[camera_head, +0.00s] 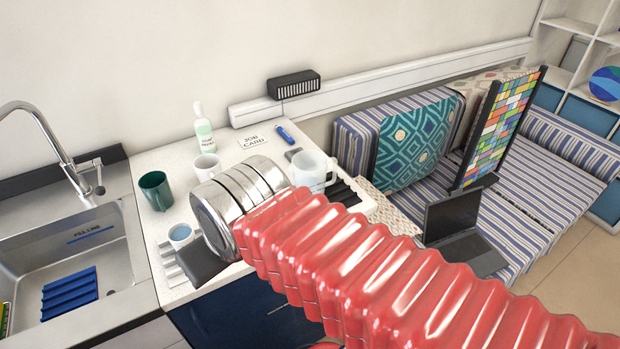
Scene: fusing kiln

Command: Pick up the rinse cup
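Several cups stand on the white speckled counter (150,240); no readable label shows which one is the rinse cup. A small light-blue cup (181,236) stands near the counter's front. A dark green mug (155,190) is behind it to the left, and a white cup (207,167) is further back. A larger pale mug (314,170) is to the right, partly hidden behind my arm. My gripper (172,262) is low at the counter's front edge, just in front of the light-blue cup. Contact and the finger gap are unclear.
A steel sink (95,245) with a tall tap is at the left. A striped bench with a laptop (455,230) is at the right. My red-sleeved arm hides the counter's right front.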

